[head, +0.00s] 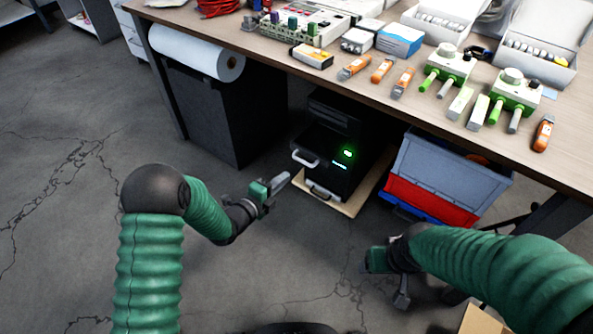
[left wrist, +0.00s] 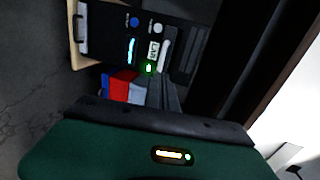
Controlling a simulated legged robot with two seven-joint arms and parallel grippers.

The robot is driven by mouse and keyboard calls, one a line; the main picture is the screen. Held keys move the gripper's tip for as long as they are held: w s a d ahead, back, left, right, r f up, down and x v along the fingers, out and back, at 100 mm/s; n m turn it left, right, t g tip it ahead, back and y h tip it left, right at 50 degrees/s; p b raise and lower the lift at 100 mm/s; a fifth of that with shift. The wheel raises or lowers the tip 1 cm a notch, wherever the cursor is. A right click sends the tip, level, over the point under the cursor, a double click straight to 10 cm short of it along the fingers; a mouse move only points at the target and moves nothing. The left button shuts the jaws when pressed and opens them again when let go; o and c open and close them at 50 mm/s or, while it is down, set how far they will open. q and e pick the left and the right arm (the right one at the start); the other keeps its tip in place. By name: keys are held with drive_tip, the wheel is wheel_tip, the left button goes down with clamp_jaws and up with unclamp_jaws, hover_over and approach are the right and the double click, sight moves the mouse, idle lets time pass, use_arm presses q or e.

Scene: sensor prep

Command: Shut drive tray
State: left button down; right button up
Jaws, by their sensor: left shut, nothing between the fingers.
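The drive tray (head: 316,143) is a dark drawer with a silver handle, standing partly out of the front of a black computer unit (head: 349,125) under the bench. The unit has a green light and a blue light, and a second silver handle low on its front. My left gripper (head: 283,181) is shut and empty, left of the lower handle and apart from the tray. In the left wrist view its grey fingers (left wrist: 163,93) point at the unit's front (left wrist: 140,40). My right gripper (head: 402,297) hangs low at the right, away from the unit; its jaw opening is unclear.
The unit stands on a wooden board (head: 352,207). A grey crate (head: 450,168) with a red bin stands to its right, a dark cabinet (head: 205,110) to its left. The crowded bench top (head: 270,50) overhangs the unit. The floor in front is clear.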

use_arm(q)
drive_tip(key=b+x, duration=0.3)
drive_tip(key=x, duration=0.4)
drive_tip(key=shift+w+b, duration=0.3)
drive_tip(key=shift+b, duration=0.05)
use_arm(e)
drive_tip(key=x, duration=0.2)
drive_tip(key=s+x, duration=0.1)
drive_tip(key=x, duration=0.1)
drive_tip(key=shift+a+f, duration=0.15)
drive_tip(key=shift+f, duration=0.1)
use_arm(q)
drive_tip(key=shift+d, duration=0.1)
